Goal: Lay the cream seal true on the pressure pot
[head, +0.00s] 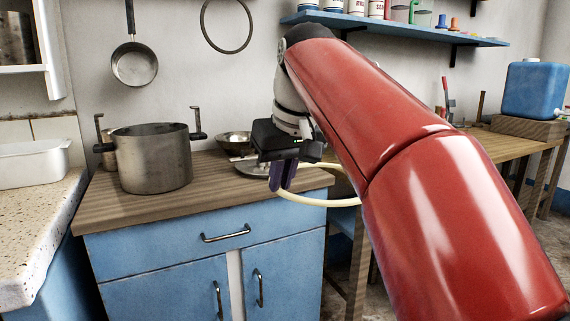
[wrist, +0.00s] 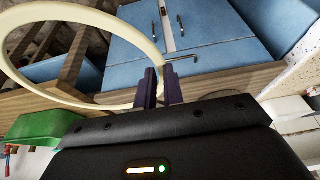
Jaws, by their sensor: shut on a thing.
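The pressure pot (head: 152,165), a grey metal pot with two upright dark handles, stands open on the wooden counter at the left of the head view. My gripper (head: 281,184) is to the right of the pot, over the counter's front right part. It is shut on the cream seal (head: 312,203), a thin ring held by one edge. The seal reaches out to the right past the counter's end, partly hidden by my red arm. In the wrist view, the seal (wrist: 75,10) spreads to the left of my gripper's dark purple fingers (wrist: 161,78).
The wooden counter (head: 120,205) has a metal bowl (head: 233,140) behind my gripper and a flat grey disc partly hidden beside it. A white basin (head: 32,162) stands at left. A pan (head: 134,66) and a dark ring (head: 204,25) hang on the wall. A blue shelf (head: 480,38) is above right.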

